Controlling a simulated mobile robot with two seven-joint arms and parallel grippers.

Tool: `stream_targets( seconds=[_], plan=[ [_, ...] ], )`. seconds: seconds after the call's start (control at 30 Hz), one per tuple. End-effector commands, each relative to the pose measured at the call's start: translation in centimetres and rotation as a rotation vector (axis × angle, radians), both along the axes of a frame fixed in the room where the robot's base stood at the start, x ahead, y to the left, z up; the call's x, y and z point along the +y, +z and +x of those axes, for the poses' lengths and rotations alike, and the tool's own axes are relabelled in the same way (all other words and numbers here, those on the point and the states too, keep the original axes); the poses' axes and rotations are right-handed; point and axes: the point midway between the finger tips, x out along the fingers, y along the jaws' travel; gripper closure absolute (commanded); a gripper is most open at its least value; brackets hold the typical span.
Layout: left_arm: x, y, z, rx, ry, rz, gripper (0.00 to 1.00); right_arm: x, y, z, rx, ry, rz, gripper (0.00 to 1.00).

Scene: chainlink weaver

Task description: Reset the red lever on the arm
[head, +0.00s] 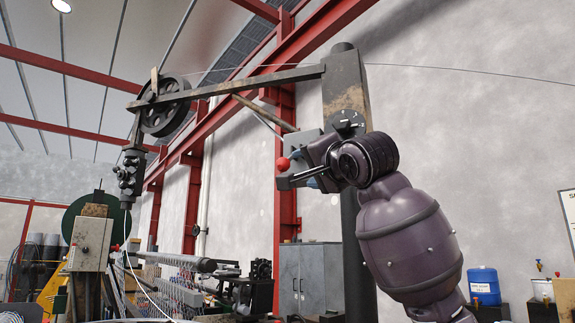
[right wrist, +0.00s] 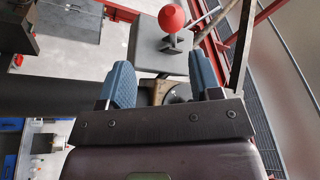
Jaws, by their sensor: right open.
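The red ball knob of the lever (head: 283,164) shows just left of my right gripper (head: 307,169), near the box on the dark post. In the right wrist view the red knob (right wrist: 172,17) sits on a short dark stem against a grey box face (right wrist: 150,48). My right gripper (right wrist: 163,80) is open, its two blue-padded fingers wide apart with nothing held. The knob appears beyond the fingertips, roughly in line with the gap and nearer the right finger. I cannot tell the exact distance. My left gripper is not in view.
The dark post (head: 345,95) carries a long horizontal arm (head: 250,82) with a spoked pulley wheel (head: 165,106) at its left end. A thin wire runs over the top. A machine with a grey control box (head: 90,244) stands at left, a grey cabinet (head: 310,274) below.

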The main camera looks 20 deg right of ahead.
Motion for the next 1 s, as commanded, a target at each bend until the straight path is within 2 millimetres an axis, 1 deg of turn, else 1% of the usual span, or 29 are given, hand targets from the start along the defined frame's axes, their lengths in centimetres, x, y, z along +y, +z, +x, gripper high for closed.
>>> stream_targets(
  seconds=[0.03,0.13,0.27,0.37,0.6,0.7,0.9,1.0],
  plan=[
    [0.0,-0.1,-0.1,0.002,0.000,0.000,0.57,0.0,0.9,-0.4,-0.011,0.004,0.012,0.42],
    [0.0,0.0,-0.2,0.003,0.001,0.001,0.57,0.0,1.7,-0.6,-0.019,0.008,0.023,0.42],
    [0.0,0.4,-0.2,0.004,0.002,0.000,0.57,0.1,2.1,0.4,-0.018,0.008,0.026,0.42],
    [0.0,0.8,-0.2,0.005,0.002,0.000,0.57,0.4,2.4,1.8,-0.017,0.008,0.025,0.42],
    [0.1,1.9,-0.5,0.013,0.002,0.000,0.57,1.0,3.4,5.9,-0.017,0.007,0.025,0.42],
    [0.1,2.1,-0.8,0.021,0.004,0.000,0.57,1.2,3.6,7.3,-0.015,0.007,0.024,0.42],
    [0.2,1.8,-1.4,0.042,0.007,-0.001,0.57,1.6,4.1,9.1,-0.018,0.008,0.024,0.42],
    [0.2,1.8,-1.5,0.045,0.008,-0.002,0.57,1.6,4.1,9.5,-0.019,0.009,0.024,0.42]
  ],
)
